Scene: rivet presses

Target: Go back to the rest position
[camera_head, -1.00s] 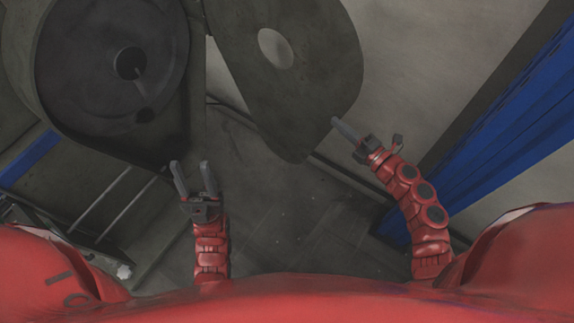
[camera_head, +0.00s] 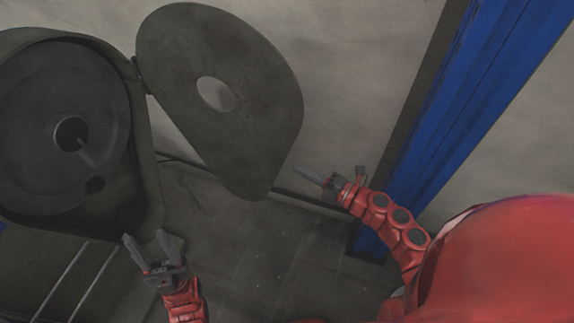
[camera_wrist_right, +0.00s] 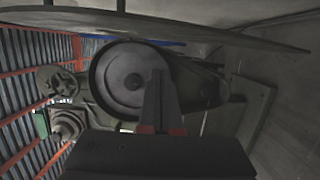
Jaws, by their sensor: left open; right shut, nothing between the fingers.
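My left gripper (camera_head: 152,254) is open and empty at the lower left of the head view, in front of the lower edge of a dark round press housing. My right gripper (camera_head: 314,178) is shut and empty near the middle of the head view, to the right of the lower tip of an open cover plate. In the right wrist view its closed fingers (camera_wrist_right: 158,103) point at a large wheel (camera_wrist_right: 133,80), which they partly cover. I see no contact between either gripper and the machine.
The press housing (camera_head: 140,190) holds a dark wheel (camera_head: 40,120). The open cover plate (camera_head: 255,110) has a round hole. Dark floor (camera_head: 250,250) shows between my arms.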

